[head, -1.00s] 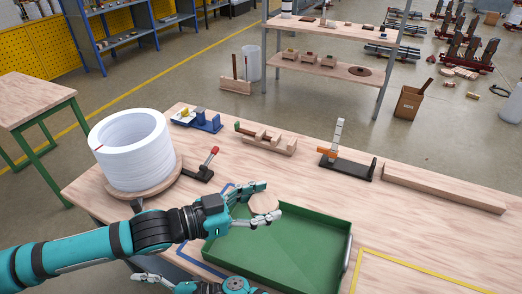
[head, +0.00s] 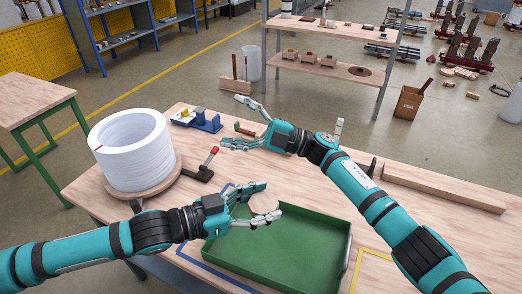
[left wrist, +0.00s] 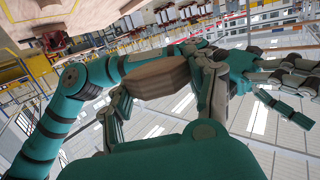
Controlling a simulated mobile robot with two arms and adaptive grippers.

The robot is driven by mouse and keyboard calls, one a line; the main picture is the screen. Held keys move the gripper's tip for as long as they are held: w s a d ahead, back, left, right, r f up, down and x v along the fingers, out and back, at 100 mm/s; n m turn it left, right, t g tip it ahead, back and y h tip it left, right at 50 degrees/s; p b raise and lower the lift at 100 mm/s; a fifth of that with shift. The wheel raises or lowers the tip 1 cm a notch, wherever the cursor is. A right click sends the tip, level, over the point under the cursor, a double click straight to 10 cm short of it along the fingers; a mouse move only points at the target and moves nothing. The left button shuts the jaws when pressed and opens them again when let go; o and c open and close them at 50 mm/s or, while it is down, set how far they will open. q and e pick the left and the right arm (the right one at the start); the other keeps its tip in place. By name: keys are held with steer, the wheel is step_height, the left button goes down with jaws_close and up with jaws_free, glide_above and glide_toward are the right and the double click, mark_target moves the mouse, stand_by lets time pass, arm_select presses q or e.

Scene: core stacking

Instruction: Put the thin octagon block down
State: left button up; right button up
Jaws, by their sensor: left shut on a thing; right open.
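The thin octagon block (head: 265,204) is pale wood, held between the fingers of my left gripper (head: 264,203). That gripper is shut on it, near the back left corner of the green tray (head: 283,248). I cannot tell the exact height of the block over the tray. In the left wrist view the block (left wrist: 158,78) shows its faceted side between the fingers, which hide its ends. My right gripper (head: 234,122) is open and empty, with spread fingers, over the back part of the table near the red-knobbed clamp.
A stack of white rings (head: 131,148) on a round wooden base stands at the left of the table (head: 455,236). The clamp (head: 205,166) is beside it. A blue fixture (head: 207,123) is at the back. A long wooden beam (head: 440,188) lies at the right. Yellow tape marks an area at the front right.

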arm_select(q)
steer(key=shift+d, duration=0.1)
arm_select(e)
steer(key=s+a+r+n+g+h, duration=0.45)
steer(key=s+r+n+g, duration=0.2)
steer(key=s+n, duration=0.2)
arm_select(q)
steer(key=shift+a, duration=0.25)
steer(key=shift+d, duration=0.15)
steer(key=shift+s, duration=0.1)
arm_select(e)
steer(key=n+t+h, duration=0.3)
steer(key=t+h, duration=0.2)
steer(key=h, duration=1.2)
glide_above(261, 200)
step_height(261, 200, down, 2)
steer(key=f, duration=0.1)
step_height(261, 200, down, 11)
steer(key=shift+r, duration=0.1)
